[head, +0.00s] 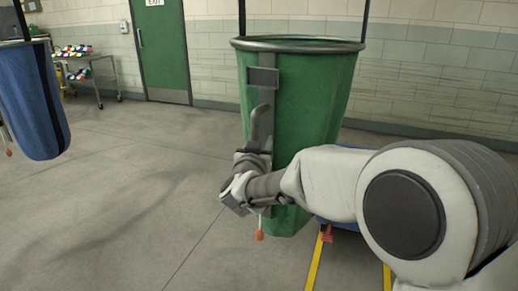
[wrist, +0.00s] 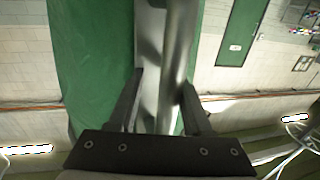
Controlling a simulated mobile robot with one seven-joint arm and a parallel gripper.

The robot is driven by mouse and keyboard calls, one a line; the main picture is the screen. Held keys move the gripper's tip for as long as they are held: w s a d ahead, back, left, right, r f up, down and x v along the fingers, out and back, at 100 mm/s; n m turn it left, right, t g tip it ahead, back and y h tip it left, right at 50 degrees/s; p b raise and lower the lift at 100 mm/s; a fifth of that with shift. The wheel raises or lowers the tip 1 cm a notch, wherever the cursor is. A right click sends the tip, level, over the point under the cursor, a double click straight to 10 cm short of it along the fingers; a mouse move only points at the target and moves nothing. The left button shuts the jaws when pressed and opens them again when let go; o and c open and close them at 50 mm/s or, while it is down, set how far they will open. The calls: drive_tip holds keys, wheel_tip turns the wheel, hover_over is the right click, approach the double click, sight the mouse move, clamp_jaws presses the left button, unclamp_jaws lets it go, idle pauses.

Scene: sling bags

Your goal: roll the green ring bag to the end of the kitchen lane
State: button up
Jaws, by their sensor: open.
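The green ring bag (head: 310,95) hangs upright from dark straps, its mouth held by a grey metal ring (head: 298,45). A small dark plate (head: 263,77) and a grey vertical strip show on its near side. In the wrist view the bag's green cloth (wrist: 90,60) fills the left-middle. There my open fingers (wrist: 162,80) stand on either side of a grey metal bar (wrist: 150,60). I cannot tell whether they touch it. An orange cord end (head: 259,235) dangles near the bag's bottom.
A blue bag (head: 37,100) hangs at the far left. A cart (head: 85,75) of colourful items stands beside a green exit door (head: 160,50). The floor at left-middle is clear.

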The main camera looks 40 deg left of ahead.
drive_tip(key=p+v, duration=0.1)
drive_tip(key=v, duration=1.6)
drive_tip(key=shift+d+p, duration=0.2)
drive_tip(key=shift+p, duration=0.2)
